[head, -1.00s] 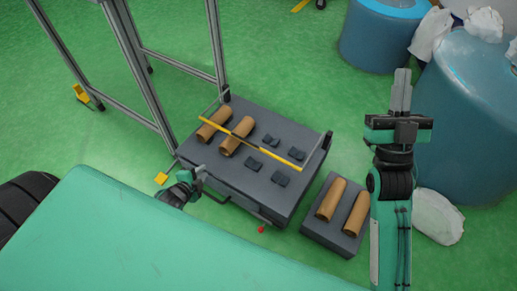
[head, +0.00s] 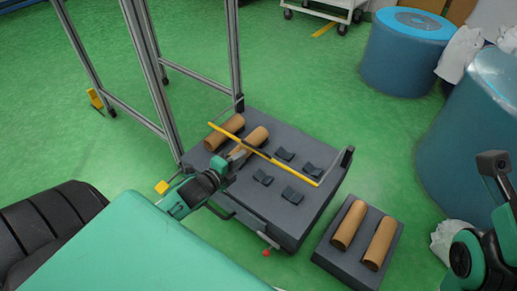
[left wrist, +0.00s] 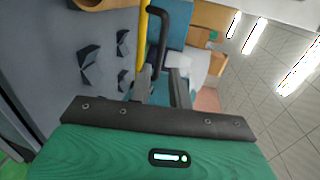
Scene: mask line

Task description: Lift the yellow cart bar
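The yellow cart bar (head: 290,170) runs slantwise above the top of the grey cart (head: 300,215), with a dark section near its middle. My left gripper (head: 240,154) is over the cart's near left side, close to the bar's middle. In the left wrist view, the two fingers (left wrist: 163,88) are apart. The bar (left wrist: 143,30) and a dark curved handle (left wrist: 160,35) show just beyond the fingertips; I cannot tell whether they touch. My right arm (head: 480,255) is at the right edge, its fingertips out of sight.
Two brown cylinders (head: 224,131) and several small dark blocks (head: 292,196) sit on the cart. A grey box (head: 330,252) with two more cylinders stands to its right. A metal frame (head: 150,80) stands behind left. Blue drums (head: 405,60) stand at the right.

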